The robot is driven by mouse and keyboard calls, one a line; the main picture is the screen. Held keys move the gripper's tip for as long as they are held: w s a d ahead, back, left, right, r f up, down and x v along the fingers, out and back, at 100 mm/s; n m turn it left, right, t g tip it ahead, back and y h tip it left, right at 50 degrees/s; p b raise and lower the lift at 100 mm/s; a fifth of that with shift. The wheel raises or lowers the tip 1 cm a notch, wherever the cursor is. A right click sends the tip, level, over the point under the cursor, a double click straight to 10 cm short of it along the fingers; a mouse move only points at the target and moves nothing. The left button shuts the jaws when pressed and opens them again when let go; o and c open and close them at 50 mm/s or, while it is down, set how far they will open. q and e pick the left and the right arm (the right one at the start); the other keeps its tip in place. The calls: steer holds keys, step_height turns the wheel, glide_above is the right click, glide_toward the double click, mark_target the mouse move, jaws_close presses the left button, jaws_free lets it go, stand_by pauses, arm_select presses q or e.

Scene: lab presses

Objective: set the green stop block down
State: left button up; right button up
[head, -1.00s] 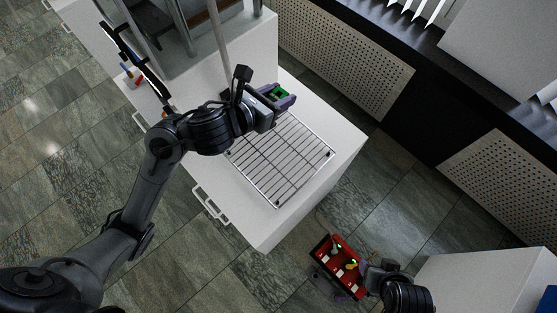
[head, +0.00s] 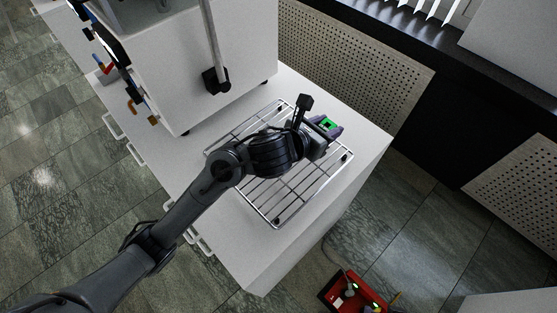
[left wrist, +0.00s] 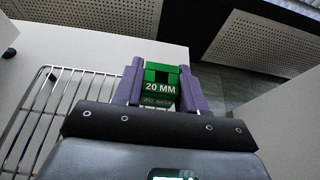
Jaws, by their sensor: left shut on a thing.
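The green stop block (head: 328,124), marked 20 MM, is held between the purple fingers of my left gripper (head: 329,128). In the left wrist view the block (left wrist: 161,75) sits between both fingers of the gripper (left wrist: 160,88), its label facing the camera. In the head view the gripper is at the right end of the wire rack (head: 272,203), near the rack's far edge. I cannot tell how high the block is above the white top. My right gripper is not in view.
The wire rack lies on a white cabinet top (head: 345,185). A white press machine (head: 235,70) stands behind it on the left. A red tray (head: 338,285) with small items is at the bottom edge, beyond the cabinet. Bare top surrounds the rack.

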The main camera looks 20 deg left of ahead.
arm_select(q)
steer(key=shift+a+f, duration=0.15)
steer(key=shift+f, duration=0.35)
steer(key=a+f, duration=0.2)
steer(key=a, duration=0.1)
steer(key=s+a+f+b, duration=0.1)
steer(key=a+f, duration=0.1)
steer(key=a, duration=0.2)
steer(key=s+a+f, duration=0.1)
steer(key=a+f, duration=0.1)
steer(key=a, duration=0.1)
steer(key=shift+a+f, duration=0.3)
steer(key=shift+a, duration=0.1)
steer(key=shift+f+b, duration=0.95)
steer(key=shift+f, duration=1.1)
steer(key=shift+a, duration=0.1)
